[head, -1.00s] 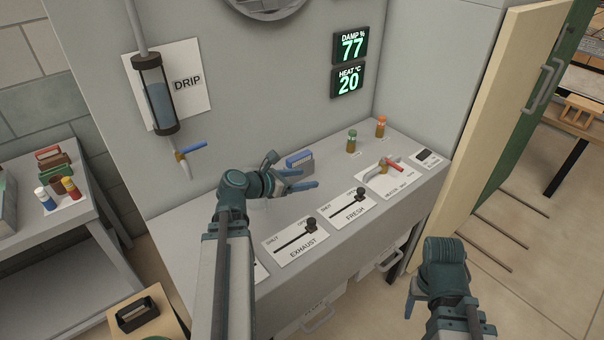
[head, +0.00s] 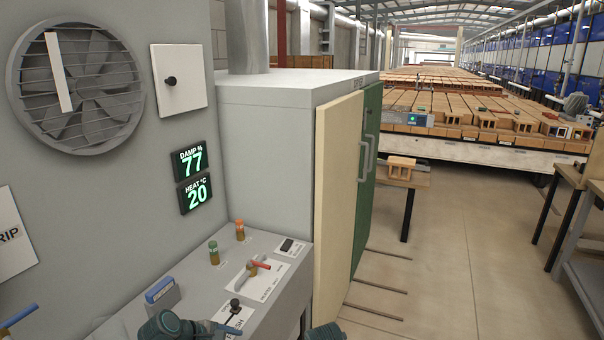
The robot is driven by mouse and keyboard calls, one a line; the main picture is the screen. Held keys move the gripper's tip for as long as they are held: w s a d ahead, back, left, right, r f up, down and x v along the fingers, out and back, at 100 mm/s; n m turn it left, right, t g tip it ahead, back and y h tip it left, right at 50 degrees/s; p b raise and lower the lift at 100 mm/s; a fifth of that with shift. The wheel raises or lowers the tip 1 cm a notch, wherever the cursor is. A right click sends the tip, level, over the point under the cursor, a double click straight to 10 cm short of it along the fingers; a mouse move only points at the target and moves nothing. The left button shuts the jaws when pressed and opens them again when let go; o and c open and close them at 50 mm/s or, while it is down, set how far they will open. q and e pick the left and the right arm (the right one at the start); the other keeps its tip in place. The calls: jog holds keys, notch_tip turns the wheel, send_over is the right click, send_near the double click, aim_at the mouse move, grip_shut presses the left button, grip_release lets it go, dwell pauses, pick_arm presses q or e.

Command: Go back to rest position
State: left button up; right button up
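My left arm's wrist (head: 166,328) shows at the bottom edge of the head view, in front of the grey control counter (head: 205,272). Only the top of a dark teal part of my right arm (head: 325,332) shows at the bottom edge. My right gripper is below the frame. The red-handled valve (head: 257,266) and the FRESH slider (head: 234,304) stand on the counter to the right of my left wrist.
A blue-topped grey block (head: 161,296) and green-capped (head: 214,252) and orange-capped (head: 240,230) pieces stand on the counter. The cabinet's cream door (head: 338,190) and green door (head: 368,180) stand right of it. A small table (head: 420,180) holds a hollow brick (head: 401,167).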

pick_arm(q)
jog(key=s+d+f+m+g+y, duration=0.2)
jog(key=s+d+m, duration=0.4)
jog(key=m, duration=0.4)
jog(key=s+d+f+m+g+y, duration=0.3)
jog(key=s+d+m+y, duration=0.2)
jog(key=m, duration=0.6)
jog(key=shift+s+d+f+g+y, duration=0.25)
jog(key=shift+s+d+g+y, duration=0.1)
jog(key=shift+d+g, duration=0.1)
